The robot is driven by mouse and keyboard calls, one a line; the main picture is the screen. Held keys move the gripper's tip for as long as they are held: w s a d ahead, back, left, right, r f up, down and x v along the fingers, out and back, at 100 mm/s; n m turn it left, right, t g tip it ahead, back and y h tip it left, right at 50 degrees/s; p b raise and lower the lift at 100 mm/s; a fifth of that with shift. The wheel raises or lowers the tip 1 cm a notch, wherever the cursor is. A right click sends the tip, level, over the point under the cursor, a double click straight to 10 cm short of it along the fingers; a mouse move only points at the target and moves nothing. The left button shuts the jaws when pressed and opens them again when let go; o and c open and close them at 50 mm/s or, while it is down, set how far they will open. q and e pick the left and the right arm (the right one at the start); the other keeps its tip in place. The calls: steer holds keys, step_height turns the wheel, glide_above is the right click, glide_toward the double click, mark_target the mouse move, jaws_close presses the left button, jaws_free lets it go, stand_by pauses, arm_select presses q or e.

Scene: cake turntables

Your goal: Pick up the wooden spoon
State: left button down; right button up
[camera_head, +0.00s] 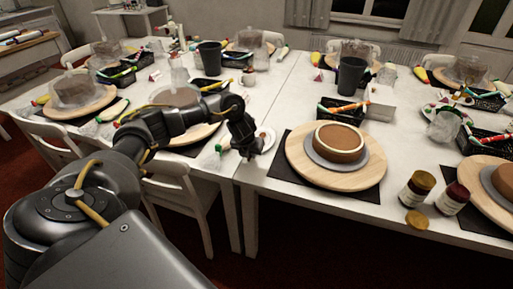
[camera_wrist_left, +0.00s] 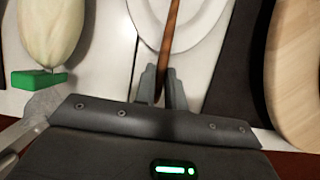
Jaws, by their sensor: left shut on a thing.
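The wooden spoon (camera_wrist_left: 172,25) shows in the left wrist view as a thin brown handle running up from between my left gripper's fingers (camera_wrist_left: 163,88). The fingers are shut on the handle. The spoon crosses a white plate (camera_wrist_left: 205,22), and its far end is out of that view. In the head view my left gripper (camera_head: 247,152) is low at the table's front edge, beside a small white plate (camera_head: 268,138). The gripper hides most of the spoon there. My right gripper is not in view.
Right of my left gripper a cake (camera_head: 339,143) stands on a round wooden turntable (camera_head: 300,160) over a dark mat (camera_head: 262,182). A piping bag (camera_wrist_left: 48,30) with a green clip lies to the left. Jars (camera_head: 417,188) stand at the right front. Dark cups (camera_head: 350,76) stand farther back.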

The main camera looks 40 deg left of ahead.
arm_select(q)
steer(key=shift+r, duration=0.55)
step_height(320, 180, up, 3)
steer(key=shift+d+f, duration=0.15)
steer(key=s+d+r+p, duration=0.6)
steer(key=d+r, duration=0.3)
steer(key=d, duration=0.3)
steer(key=shift+s+r+p, duration=0.15)
steer(key=shift+s+p, duration=0.2)
steer(key=shift+p, duration=0.05)
steer(key=shift+d, duration=0.1)
